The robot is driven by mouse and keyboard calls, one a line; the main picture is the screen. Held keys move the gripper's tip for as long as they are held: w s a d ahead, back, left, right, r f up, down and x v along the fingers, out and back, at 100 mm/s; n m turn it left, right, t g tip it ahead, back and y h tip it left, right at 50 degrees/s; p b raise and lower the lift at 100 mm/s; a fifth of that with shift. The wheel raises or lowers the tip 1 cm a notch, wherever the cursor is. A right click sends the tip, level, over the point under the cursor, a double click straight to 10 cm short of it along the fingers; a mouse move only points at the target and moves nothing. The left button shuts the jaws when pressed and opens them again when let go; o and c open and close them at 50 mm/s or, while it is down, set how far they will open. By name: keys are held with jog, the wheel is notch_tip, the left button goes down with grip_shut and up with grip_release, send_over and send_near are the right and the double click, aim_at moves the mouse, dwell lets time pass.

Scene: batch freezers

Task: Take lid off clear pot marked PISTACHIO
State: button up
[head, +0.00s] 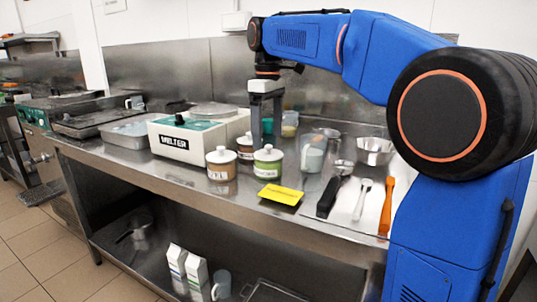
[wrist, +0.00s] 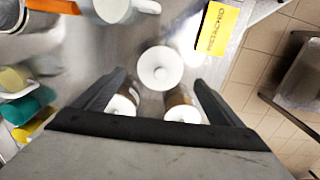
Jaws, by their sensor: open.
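A clear pot with green contents, a pale label and a white knobbed lid (head: 268,155) stands upright on the steel counter; its label is too small to read. In the wrist view its round white lid (wrist: 160,68) lies ahead between my fingertips, lid on. My gripper (head: 266,143) points down, open and empty, above and just behind this pot. Two similar pots with brown contents stand close by: one to the left (head: 221,166), one behind (head: 245,147). Their lids show lower between my fingers in the wrist view.
A yellow card (head: 281,194), apparently lettered PISTACHIO in the wrist view (wrist: 217,28), lies before the pots. A white MELTER box (head: 186,139) stands left. A clear jug (head: 312,155), steel bowl (head: 374,151) and several utensils are right. The counter's front edge is close.

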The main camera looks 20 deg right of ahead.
aim_at(268, 150)
jog(key=shift+s+f, duration=0.1)
jog(key=shift+f, duration=1.7)
jog(key=c, duration=1.2)
